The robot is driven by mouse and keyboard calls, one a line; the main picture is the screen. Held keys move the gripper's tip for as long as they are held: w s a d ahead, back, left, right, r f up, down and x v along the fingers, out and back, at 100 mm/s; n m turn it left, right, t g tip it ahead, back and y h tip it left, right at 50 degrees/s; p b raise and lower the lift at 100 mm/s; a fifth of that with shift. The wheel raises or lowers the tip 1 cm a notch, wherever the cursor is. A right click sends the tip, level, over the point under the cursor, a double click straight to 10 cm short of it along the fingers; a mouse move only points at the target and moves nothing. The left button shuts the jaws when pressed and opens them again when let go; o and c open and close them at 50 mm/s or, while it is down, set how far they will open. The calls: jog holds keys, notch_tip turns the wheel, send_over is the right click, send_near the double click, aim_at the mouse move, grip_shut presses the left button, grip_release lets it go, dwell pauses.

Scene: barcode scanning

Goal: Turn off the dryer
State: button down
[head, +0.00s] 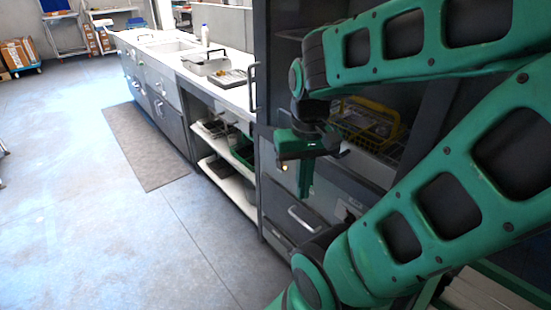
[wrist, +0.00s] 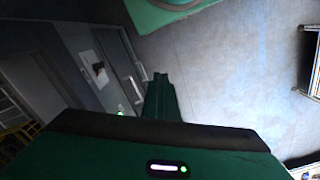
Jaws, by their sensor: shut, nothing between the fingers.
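The dryer (head: 335,185) is a dark grey cabinet on the right in the head view, with an open upper bay. A light panel (head: 348,208) on its front carries a small dark control, partly hidden by my arm. In the wrist view the panel (wrist: 88,58) lies left of the fingers, with a black knob or switch (wrist: 98,69) on it. My gripper (head: 306,194) is shut and empty, pointing down in front of the dryer. Its closed fingers also show in the wrist view (wrist: 161,80), apart from the control. I cannot read the control's setting.
A yellow wire basket (head: 365,122) stands in the open bay. A drawer handle (head: 304,220) sticks out below. A white counter (head: 170,50) with a sink runs left, with open shelves (head: 232,172) underneath. A grey mat (head: 145,145) lies on the otherwise clear floor.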

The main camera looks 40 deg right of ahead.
jog(key=shift+d, duration=0.3)
jog(key=shift+w, duration=0.1)
jog(key=w+d+f+n+t+h, duration=0.1)
jog(key=w+d+f+h, duration=0.1)
jog(key=w, duration=0.7)
jog(key=w+d+f+n+t+h, duration=0.1)
jog(key=w+d+f+t+h, duration=0.1)
jog(key=w+d+f, duration=0.3)
jog(key=w+d+f+n+t+h, duration=0.1)
jog(key=w+f, duration=0.5)
jog(key=w, duration=0.7)
jog(key=d+n+h, duration=0.1)
jog(key=d, duration=0.1)
jog(key=shift+d+f+t+h, duration=0.3)
send_near(278, 164)
jog(key=shift+w+a+x, duration=0.1)
jog(key=shift+a+x, duration=0.05)
jog(key=shift+x, duration=0.8)
jog(key=shift+w+a+x, duration=0.1)
jog(key=shift+a+x, duration=0.05)
jog(key=shift+x, duration=0.85)
jog(key=shift+w+a+x, duration=0.1)
jog(key=shift+a+x, duration=0.05)
jog(key=shift+x, duration=0.8)
